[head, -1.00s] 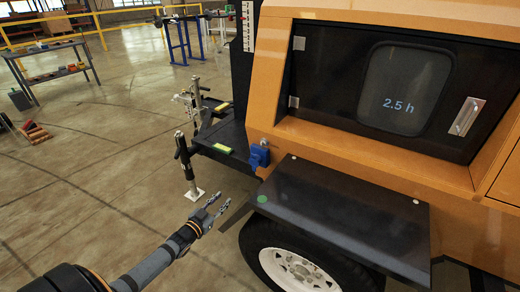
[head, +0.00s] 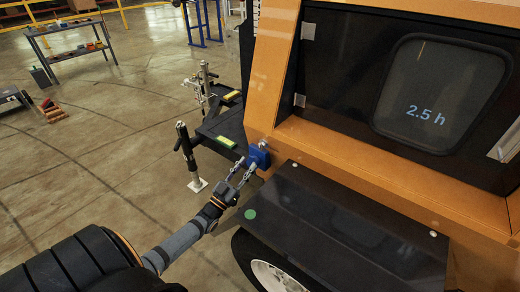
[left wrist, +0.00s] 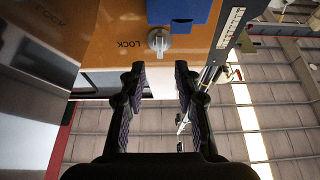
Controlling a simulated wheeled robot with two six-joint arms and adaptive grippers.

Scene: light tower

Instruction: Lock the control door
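The dark control door (head: 340,75) with a window reading "2.5 h" appears shut in the orange housing. Its silver latch (head: 506,145) is cut off at the right edge. My left gripper (head: 243,172) is open and empty, its fingertips close to a blue part (head: 261,157) at the housing's lower left corner. In the left wrist view a silver knob (left wrist: 158,42) lies ahead, between the lines of the open fingers (left wrist: 160,68) and beyond their tips. The word LOCK is printed beside it on orange, and the blue part (left wrist: 188,10) is behind it. My right gripper is not visible.
A black fender (head: 340,225) with a green dot juts out right of my left gripper, above a wheel (head: 275,278). A jack stand (head: 187,155) and the black hitch frame (head: 222,125) are to the left. Open floor lies at the left, with a workbench (head: 75,48) farther back.

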